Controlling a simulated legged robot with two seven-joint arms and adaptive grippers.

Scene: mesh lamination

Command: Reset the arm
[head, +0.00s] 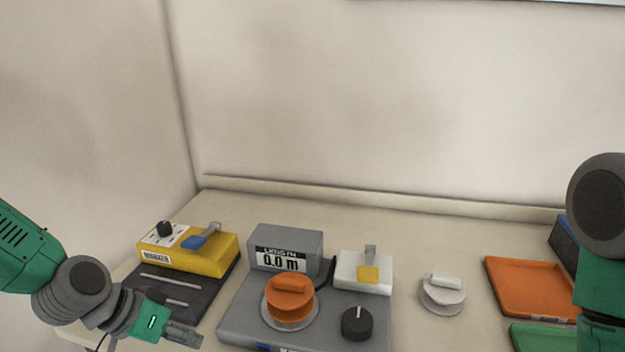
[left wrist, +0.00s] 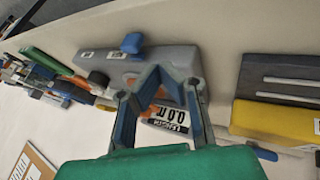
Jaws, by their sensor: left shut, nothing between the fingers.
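My left gripper (head: 183,335) comes in from the left at the bottom of the head view. It is shut and empty, in front of the black plate with the yellow device and left of the grey base. In the left wrist view the gripper (left wrist: 155,82) shows its fingers together, with the grey device and its 0.0 m display (left wrist: 168,122) beyond them. My right arm (head: 602,250) stands at the right edge of the head view. Its gripper is out of the picture.
A yellow device (head: 205,257) with a blue-tipped lever stands at left. The grey base (head: 240,318) carries an orange spool (head: 289,300), a black knob (head: 357,323) and a white switch block (head: 352,272). A white disc (head: 443,295) and an orange tray (head: 535,287) lie further right.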

